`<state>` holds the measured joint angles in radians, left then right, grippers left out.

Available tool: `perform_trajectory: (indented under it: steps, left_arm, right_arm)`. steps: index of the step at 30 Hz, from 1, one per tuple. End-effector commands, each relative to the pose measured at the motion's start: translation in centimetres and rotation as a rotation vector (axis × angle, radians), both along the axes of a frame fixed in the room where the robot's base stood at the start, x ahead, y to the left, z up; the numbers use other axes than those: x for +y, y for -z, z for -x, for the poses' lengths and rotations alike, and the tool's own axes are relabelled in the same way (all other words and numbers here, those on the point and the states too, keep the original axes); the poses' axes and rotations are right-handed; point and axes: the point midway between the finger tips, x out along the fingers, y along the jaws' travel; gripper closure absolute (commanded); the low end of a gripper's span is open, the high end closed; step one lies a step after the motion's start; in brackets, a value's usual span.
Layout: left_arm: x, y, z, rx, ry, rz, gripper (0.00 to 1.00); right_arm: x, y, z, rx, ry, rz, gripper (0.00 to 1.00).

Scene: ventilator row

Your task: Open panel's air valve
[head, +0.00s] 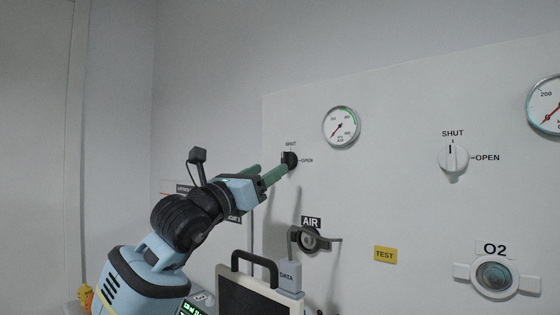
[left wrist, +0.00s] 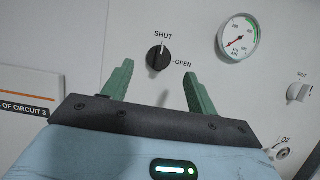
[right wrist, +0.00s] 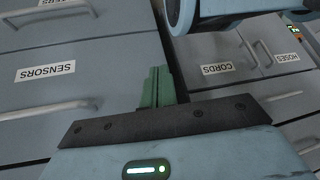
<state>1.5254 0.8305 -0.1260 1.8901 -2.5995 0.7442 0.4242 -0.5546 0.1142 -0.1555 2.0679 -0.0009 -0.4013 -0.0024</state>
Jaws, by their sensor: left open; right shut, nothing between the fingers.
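The air valve is a black knob (head: 290,159) on the white wall panel (head: 400,190), below the small air gauge (head: 341,126). In the left wrist view the knob (left wrist: 158,58) sits under the word SHUT, with OPEN to its right; its mark seems to point up to SHUT. My left gripper (head: 272,171) is open and points at the knob. In the left wrist view the knob shows between and beyond the green fingertips, and I see no contact. My right gripper (right wrist: 158,72) is shut and empty, in front of grey drawers.
A white oxygen knob (head: 453,158) and an O2 outlet (head: 494,277) are on the right. The AIR outlet (head: 311,240) is below the black knob, near a yellow TEST label (head: 385,254). A monitor with a handle (head: 254,258) stands below my left arm. Drawers (right wrist: 70,70) surround my right gripper.

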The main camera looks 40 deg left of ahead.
Motion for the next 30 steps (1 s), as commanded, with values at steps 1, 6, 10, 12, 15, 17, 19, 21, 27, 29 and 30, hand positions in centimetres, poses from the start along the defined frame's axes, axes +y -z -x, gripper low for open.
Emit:
perform_trajectory:
  steps: [1,6,10,12,15,17,19,21,27,29,30]
  left_arm:
    - [0.0,-0.7,-0.7,-0.002,-0.001,0.001,0.42]
    - [-0.3,-1.6,-2.9,-0.003,0.001,0.001,0.42]
    - [-0.3,-2.0,-4.1,-0.002,0.000,0.000,0.42]
    - [-0.4,-2.1,-4.5,-0.002,0.000,0.000,0.42]
    - [-0.4,-2.2,-4.8,-0.001,0.000,-0.001,0.42]
    - [-0.4,-2.2,-4.9,-0.001,0.001,-0.001,0.42]
    - [-0.4,-2.1,-4.9,-0.001,0.001,-0.001,0.42]
    - [-0.4,-2.1,-4.9,-0.001,0.001,-0.001,0.42]
    - [-0.4,-2.1,-4.9,-0.001,0.001,-0.001,0.60]
    - [-0.4,-2.1,-4.9,-0.001,0.001,-0.001,0.68]
    - [-0.4,-2.1,-4.9,-0.001,0.001,-0.001,0.73]
  right_arm:
    - [0.0,-0.5,-0.2,-0.006,0.000,-0.001,1.00]
    - [0.0,-1.2,-0.6,-0.017,-0.001,0.000,1.00]
    - [0.0,-1.4,-0.6,-0.018,-0.001,0.000,1.00]
    - [0.0,-1.5,-0.5,-0.017,-0.001,0.000,1.00]
    - [0.0,-1.4,-0.4,-0.014,-0.002,0.000,1.00]
    - [0.0,-1.3,-0.4,-0.014,-0.002,0.001,1.00]
    - [0.0,-1.3,-0.3,-0.011,-0.001,0.000,1.00]
    - [0.0,-1.2,-0.3,-0.010,0.000,0.000,1.00]
    - [0.1,-1.3,-0.3,-0.010,0.005,-0.003,1.00]
    - [0.1,-1.3,-0.3,-0.011,0.006,-0.004,1.00]
    - [0.1,-1.3,-0.3,-0.011,0.006,-0.004,1.00]
